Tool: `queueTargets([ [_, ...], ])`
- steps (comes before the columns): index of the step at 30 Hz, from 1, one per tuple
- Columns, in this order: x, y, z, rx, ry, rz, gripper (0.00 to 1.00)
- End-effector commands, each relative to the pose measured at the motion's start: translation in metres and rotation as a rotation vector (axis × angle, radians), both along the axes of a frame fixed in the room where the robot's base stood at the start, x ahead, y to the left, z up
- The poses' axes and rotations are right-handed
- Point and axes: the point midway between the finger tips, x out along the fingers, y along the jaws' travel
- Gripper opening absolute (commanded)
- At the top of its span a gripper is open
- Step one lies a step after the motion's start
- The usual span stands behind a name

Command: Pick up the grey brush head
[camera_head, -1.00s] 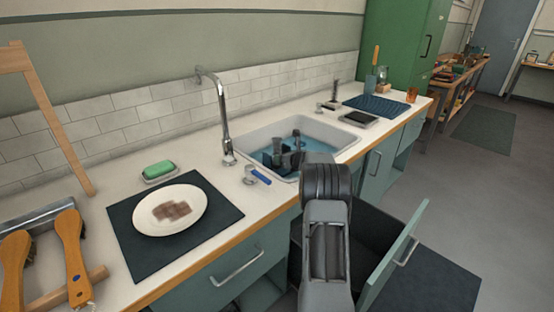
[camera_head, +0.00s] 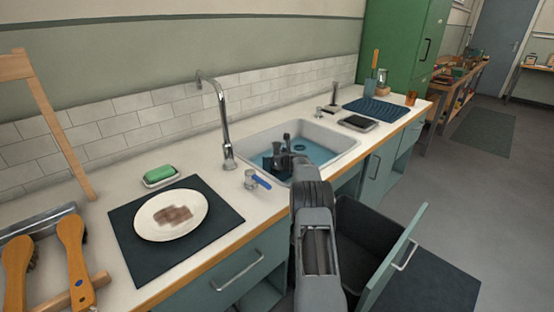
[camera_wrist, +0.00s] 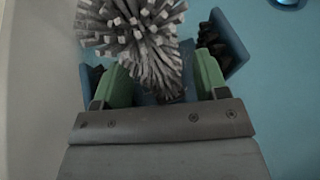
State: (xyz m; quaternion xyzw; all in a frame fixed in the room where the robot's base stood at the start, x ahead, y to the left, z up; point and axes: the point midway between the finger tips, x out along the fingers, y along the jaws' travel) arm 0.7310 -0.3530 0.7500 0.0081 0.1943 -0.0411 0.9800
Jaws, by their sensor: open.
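The grey brush head (camera_wrist: 140,35), a dense cluster of square-ended grey bristles, fills the top middle of the wrist view. My gripper (camera_wrist: 160,70) is open, with a green pad on each side. The lower bristles reach down between the pads; I cannot tell whether they touch either pad. In the head view, my gripper (camera_head: 284,156) is down at the sink (camera_head: 345,146). The brush head cannot be made out there among the dark shapes.
In the wrist view, a blue piece (camera_wrist: 229,45) with dark tufts stands beside the right pad, and another shows by the left pad. A faucet (camera_head: 225,125) stands behind the sink. A plate (camera_head: 185,226) lies on a dark mat at the left. A drawer (camera_head: 395,258) stands open below.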

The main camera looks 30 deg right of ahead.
Motion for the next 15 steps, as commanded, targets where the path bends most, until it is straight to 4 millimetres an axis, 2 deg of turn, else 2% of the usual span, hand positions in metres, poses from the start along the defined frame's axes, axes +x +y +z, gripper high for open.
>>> queueTargets([
  [5,-0.0001,0.0000,-0.0002,0.000,0.000,0.000,0.67],
  [15,-0.0003,-0.0001,-0.0001,0.000,0.000,0.000,0.34],
])
